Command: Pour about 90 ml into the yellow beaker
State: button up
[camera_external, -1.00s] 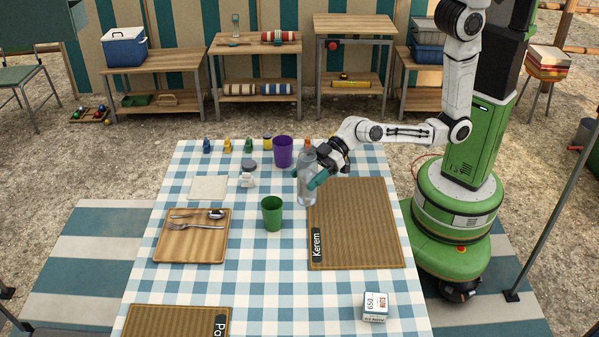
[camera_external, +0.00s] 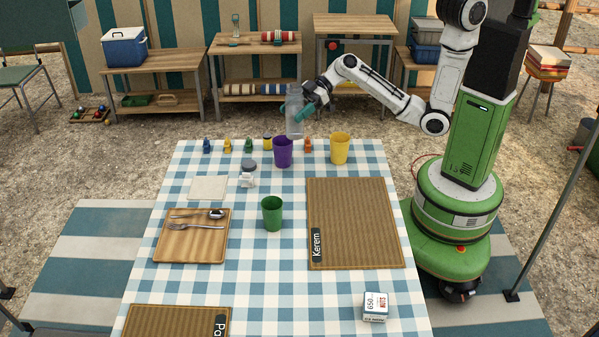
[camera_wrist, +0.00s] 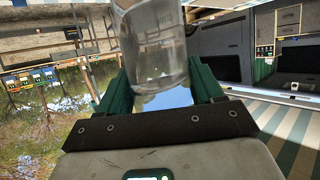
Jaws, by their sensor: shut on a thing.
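The yellow beaker (camera_external: 340,149) stands upright at the back of the checked table, right of the purple beaker (camera_external: 283,152). My gripper (camera_external: 294,107) is shut on a clear, see-through bottle (camera_external: 294,122). It holds the bottle roughly upright in the air, above the table's back edge and near the purple beaker in the picture. In the wrist view the clear bottle (camera_wrist: 152,45) is between the green fingers of my gripper (camera_wrist: 155,85). I cannot tell the liquid level in it. A green beaker (camera_external: 272,213) stands nearer the table's middle.
Several small coloured figures (camera_external: 227,146) line the back edge. A woven mat (camera_external: 355,230) covers the right side. A wooden tray (camera_external: 191,240) with cutlery is at left. A white box (camera_external: 375,307) stands at front right. The table's front middle is bare.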

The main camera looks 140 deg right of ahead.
jog(key=s+d+f+m+h+b, duration=0.1)
jog(key=s+d+f+b, duration=0.1)
jog(key=s+f, duration=0.5)
jog(key=s+d+f+m+h+b, duration=0.1)
jog(key=s+f, duration=0.6)
jog(key=s, duration=0.9)
jog(key=shift+d+f+g+h+b, duration=0.2)
jog(key=shift+d+g+h+b, duration=0.15)
jog(key=shift+h+b, duration=0.2)
jog(key=shift+r, duration=0.1)
jog(key=n+g+h+b, duration=0.1)
jog(key=f+n+g+h+b, duration=0.1)
jog(key=n, duration=0.1)
jog(key=a+n+g+h+b, duration=0.1)
jog(key=n, duration=0.1)
jog(key=shift+w+a+f+h, duration=0.1)
jog(key=shift+w+f+h, duration=0.1)
jog(key=shift+w+h, duration=0.15)
jog(key=shift+s+d+r+n+g+h+b, duration=0.1)
jog(key=shift+d+r+n+g+h+b, duration=0.15)
jog(key=shift+r+n+h, duration=0.3)
jog(key=shift+s+r+n+g+h+b, duration=0.1)
jog(key=shift+r+n+h+b, duration=0.25)
jog(key=shift+n, duration=0.3)
jog(key=shift+s+d+r+n+g+h+b, duration=0.15)
jog(key=shift+r+n+g+h+b, duration=0.1)
jog(key=shift+r+n+h, duration=0.3)
